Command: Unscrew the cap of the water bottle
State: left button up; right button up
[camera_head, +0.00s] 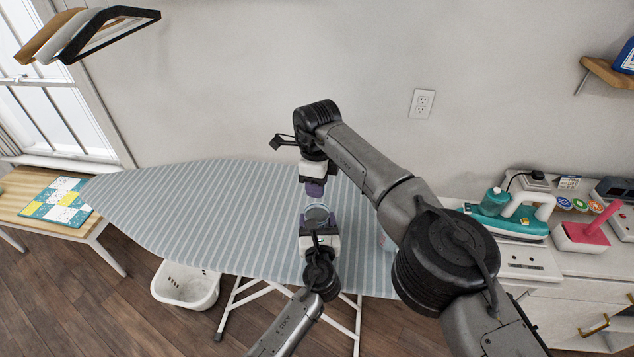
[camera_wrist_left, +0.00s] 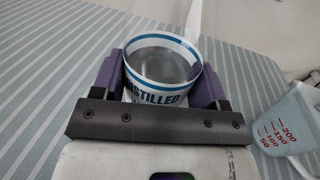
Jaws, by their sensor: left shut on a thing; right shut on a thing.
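My left gripper (camera_head: 318,226) is shut on the water bottle (camera_head: 317,212) above the striped ironing board. In the left wrist view, the purple fingers (camera_wrist_left: 157,85) press on both sides of the bottle (camera_wrist_left: 155,95), which has a white and blue label reading "DISTILLED". Its round top faces up, and no cap shows on it. My right gripper (camera_head: 315,188) is above the bottle in the head view, fingers pointing toward it, with a visible gap between. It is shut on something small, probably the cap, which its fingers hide.
The ironing board (camera_head: 200,215) is mostly clear on the left. A measuring cup (camera_wrist_left: 290,120) stands right of the bottle, largely hidden by my right arm in the head view. A teal iron (camera_head: 510,218) and a pink-handled item (camera_head: 590,232) are on the cabinet at right.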

jog(key=n, duration=0.9)
jog(key=shift+n, duration=0.4)
jog(key=n, duration=0.9)
jog(key=shift+r, duration=0.25)
jog(key=shift+r, duration=0.85)
jog(key=shift+r, duration=2.05)
